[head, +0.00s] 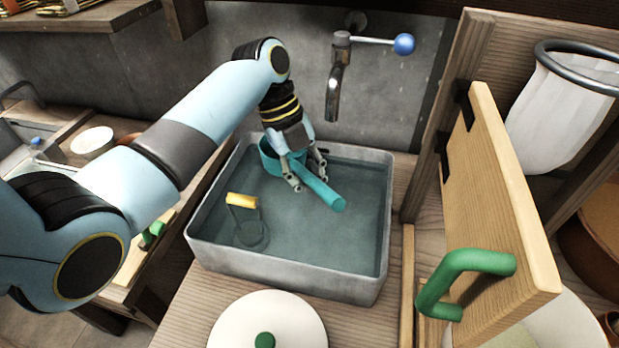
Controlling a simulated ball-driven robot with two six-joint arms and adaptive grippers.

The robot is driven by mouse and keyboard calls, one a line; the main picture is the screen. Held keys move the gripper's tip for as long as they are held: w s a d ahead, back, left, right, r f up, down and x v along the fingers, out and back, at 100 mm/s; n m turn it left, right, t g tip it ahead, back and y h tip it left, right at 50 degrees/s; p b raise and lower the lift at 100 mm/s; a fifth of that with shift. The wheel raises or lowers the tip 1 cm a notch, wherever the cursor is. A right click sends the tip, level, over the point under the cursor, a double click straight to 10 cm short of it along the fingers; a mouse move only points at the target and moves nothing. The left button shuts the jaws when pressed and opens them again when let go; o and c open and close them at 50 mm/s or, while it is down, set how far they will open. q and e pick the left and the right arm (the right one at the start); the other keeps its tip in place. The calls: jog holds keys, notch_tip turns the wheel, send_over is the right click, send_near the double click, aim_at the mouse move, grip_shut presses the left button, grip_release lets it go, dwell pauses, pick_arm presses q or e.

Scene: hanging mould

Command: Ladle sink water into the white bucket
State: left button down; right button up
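The grey sink (290,262) holds greenish water (310,235). A teal ladle (325,194) is at its back, its bowl partly hidden behind my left gripper and its handle slanting toward the front right. My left gripper (310,182) points down over the sink with its fingers on either side of the handle. I cannot tell whether they press on it. A white tapered vessel with a dark ring rim (560,105) hangs at the upper right. Another white rounded surface (568,328) shows at the lower right, partly hidden. I cannot tell which is the bucket. My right gripper is not in view.
A yellow-handled ring tool (242,201) stands in the water at the left. A tap with a blue-knobbed lever (335,90) overhangs the back. A wooden door with a green handle (500,190) stands right of the sink. A white lid with a green knob (268,312) is in front.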

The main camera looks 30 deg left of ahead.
pick_arm(q)
notch_tip(320, 180, down, 9)
jog(key=b, duration=0.6)
jog(key=shift+f, duration=0.15)
dwell(0.8)
jog(key=shift+r+p, duration=0.65)
jog(key=shift+p, duration=0.15)
jog(key=shift+d, duration=0.1)
